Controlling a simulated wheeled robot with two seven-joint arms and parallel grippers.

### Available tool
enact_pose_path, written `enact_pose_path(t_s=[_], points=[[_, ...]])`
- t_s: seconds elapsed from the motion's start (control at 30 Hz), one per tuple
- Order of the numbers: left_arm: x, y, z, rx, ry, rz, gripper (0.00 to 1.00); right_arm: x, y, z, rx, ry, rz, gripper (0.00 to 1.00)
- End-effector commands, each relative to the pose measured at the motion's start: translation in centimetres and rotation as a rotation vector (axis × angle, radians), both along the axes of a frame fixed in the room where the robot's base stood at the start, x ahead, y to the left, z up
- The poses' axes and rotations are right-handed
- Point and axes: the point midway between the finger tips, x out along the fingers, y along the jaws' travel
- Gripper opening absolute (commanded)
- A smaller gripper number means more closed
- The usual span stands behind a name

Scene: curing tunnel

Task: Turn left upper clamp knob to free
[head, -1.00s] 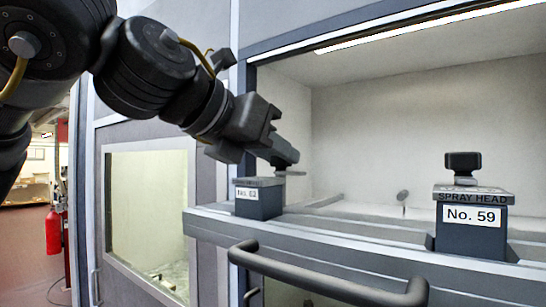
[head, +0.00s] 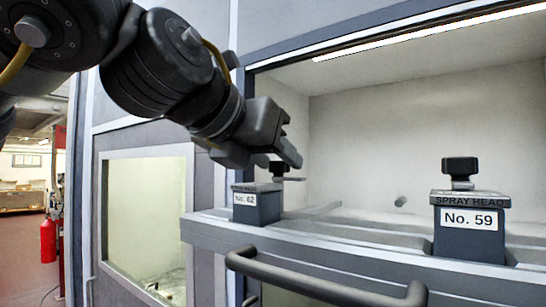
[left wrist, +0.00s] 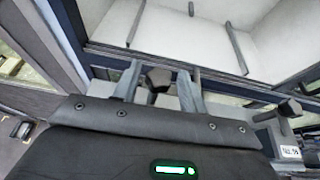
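The left upper clamp is a dark block (head: 256,207) labelled No. 62 on the ledge at the left of the opening. Its black knob (left wrist: 158,77) shows in the left wrist view between my two fingers, with a gap on each side. In the head view the knob is mostly hidden behind my left gripper (head: 287,160), which is over the block. My left gripper is open, and its fingers stand on either side of the knob. Whether they touch it cannot be told. My right gripper is not in view.
A second clamp block (head: 469,234) labelled No. 59, with an upright black knob (head: 460,168), stands to the right. A dark bar handle (head: 310,283) runs below the ledge. A windowed panel (head: 148,220) is at left. The lit chamber behind is mostly empty.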

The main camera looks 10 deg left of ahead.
Motion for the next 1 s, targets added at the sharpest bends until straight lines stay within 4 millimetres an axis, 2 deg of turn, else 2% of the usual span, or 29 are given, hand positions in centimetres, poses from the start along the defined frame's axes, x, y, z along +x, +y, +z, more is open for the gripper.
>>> enact_pose_path(t_s=[0.3,0.43,0.8,1.0], points=[[0.0,0.0,0.0,0.001,0.001,-0.001,0.5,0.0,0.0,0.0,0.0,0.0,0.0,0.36],[-0.7,0.3,0.2,0.0,-0.002,0.001,0.5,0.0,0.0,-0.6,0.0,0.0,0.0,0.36],[-6.7,2.7,2.8,-0.001,-0.005,0.001,0.5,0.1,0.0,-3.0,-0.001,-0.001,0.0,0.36],[-8.8,3.5,3.8,0.0,-0.001,0.0,0.5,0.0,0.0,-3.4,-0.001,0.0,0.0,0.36]])
